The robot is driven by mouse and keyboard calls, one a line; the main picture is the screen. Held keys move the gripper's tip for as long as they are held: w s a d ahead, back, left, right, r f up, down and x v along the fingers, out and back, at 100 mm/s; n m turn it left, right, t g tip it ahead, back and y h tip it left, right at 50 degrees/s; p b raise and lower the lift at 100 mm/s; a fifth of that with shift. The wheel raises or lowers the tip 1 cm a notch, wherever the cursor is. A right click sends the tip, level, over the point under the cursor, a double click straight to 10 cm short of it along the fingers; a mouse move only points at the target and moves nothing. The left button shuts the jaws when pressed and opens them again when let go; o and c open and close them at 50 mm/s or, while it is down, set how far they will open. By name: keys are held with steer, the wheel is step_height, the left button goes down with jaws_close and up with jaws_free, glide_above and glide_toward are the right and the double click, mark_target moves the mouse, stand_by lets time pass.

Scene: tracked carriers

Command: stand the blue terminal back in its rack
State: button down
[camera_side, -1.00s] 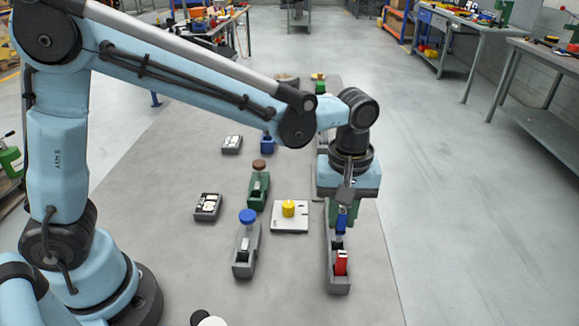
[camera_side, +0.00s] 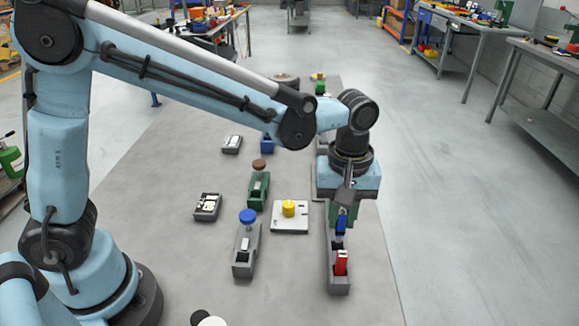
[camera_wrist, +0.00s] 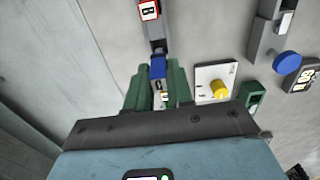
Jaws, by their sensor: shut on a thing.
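The blue terminal (camera_side: 341,226) is between the green fingers of my gripper (camera_side: 342,214), which is shut on it. In the wrist view the blue terminal (camera_wrist: 158,68) shows between the two fingertips (camera_wrist: 158,82), with small yellow and white parts behind it. The long grey rack (camera_side: 340,288) is below and in front of my gripper, with a red terminal (camera_side: 341,263) standing near its front end. The rack (camera_wrist: 154,30) and red terminal (camera_wrist: 149,10) also show in the wrist view. I cannot tell whether the blue terminal's lower end touches the rack.
To the left are a white plate with a yellow knob (camera_side: 289,209), a grey carrier with a blue knob (camera_side: 247,218), a green carrier with a brown knob (camera_side: 258,190) and a dark box (camera_side: 207,207). The floor right of the rack is clear.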

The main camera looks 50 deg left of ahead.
mark_target(340, 229)
steer(key=shift+f, duration=2.05)
stand_by(1.6)
steer(key=c, duration=0.9)
jaws_free()
steer(key=shift+o, duration=0.2)
steer(key=o, duration=0.4)
steer(key=shift+r, duration=3.5)
